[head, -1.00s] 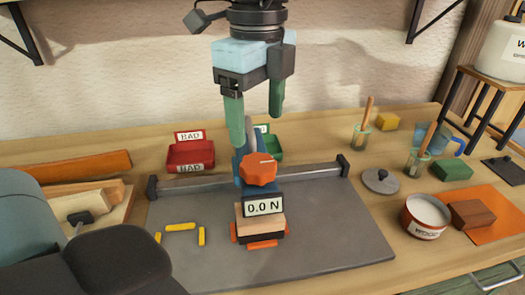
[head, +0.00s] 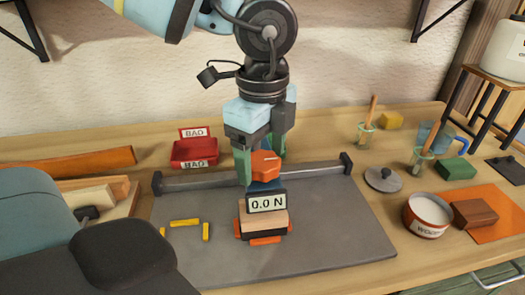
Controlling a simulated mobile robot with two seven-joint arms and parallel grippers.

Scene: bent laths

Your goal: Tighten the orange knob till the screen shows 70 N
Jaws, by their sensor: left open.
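The orange knob (head: 265,164) sits on top of a blue clamp in the middle of the bench. The screen (head: 267,202) below it reads 0.0 N. A pale wood block (head: 264,219) lies under the screen, with orange pieces around its base. My left gripper (head: 262,160) points down from above, its green fingers open, one at the left of the knob and the other behind it at the right. I cannot tell whether the fingers touch the knob. My right gripper is not identifiable in the view.
A grey plate (head: 330,240) with a rail (head: 210,179) lies under the clamp. A red BAD tray (head: 193,152) stands behind left. Yellow pieces (head: 184,222) lie left of the clamp. A glue pot (head: 427,214), a jar lid (head: 384,179) and brown block (head: 475,213) stand right.

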